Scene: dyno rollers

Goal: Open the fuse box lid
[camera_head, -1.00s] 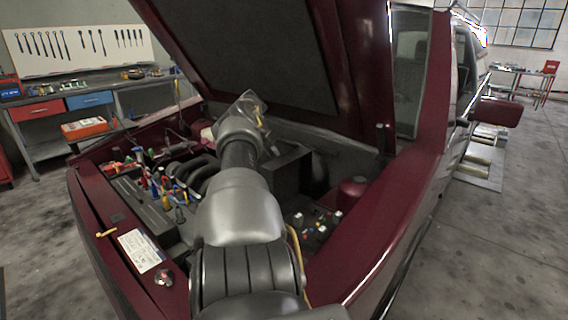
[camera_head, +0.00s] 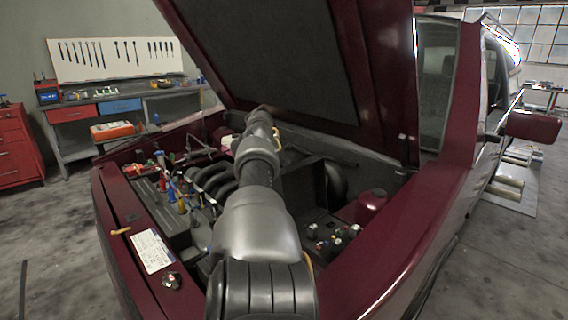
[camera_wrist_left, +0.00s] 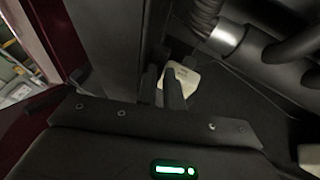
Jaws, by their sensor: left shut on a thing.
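My left arm reaches over the open engine bay in the head view, and its gripper is hidden there behind the arm. In the left wrist view the dark fingers of my left gripper (camera_wrist_left: 165,90) are close together at a small pale piece (camera_wrist_left: 183,79). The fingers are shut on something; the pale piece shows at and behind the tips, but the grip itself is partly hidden. I cannot clearly make out which part is the fuse box lid. A dark box-like part with a raised panel (camera_head: 304,185) stands right of my arm. My right gripper is not in view.
The raised hood (camera_head: 275,60) hangs over the bay. Dark curved pipes (camera_head: 212,182) lie left of my arm, and also close to the gripper in the wrist view (camera_wrist_left: 240,42). Several coloured caps (camera_head: 328,236) are on the right. The maroon fender (camera_head: 400,225) borders the bay.

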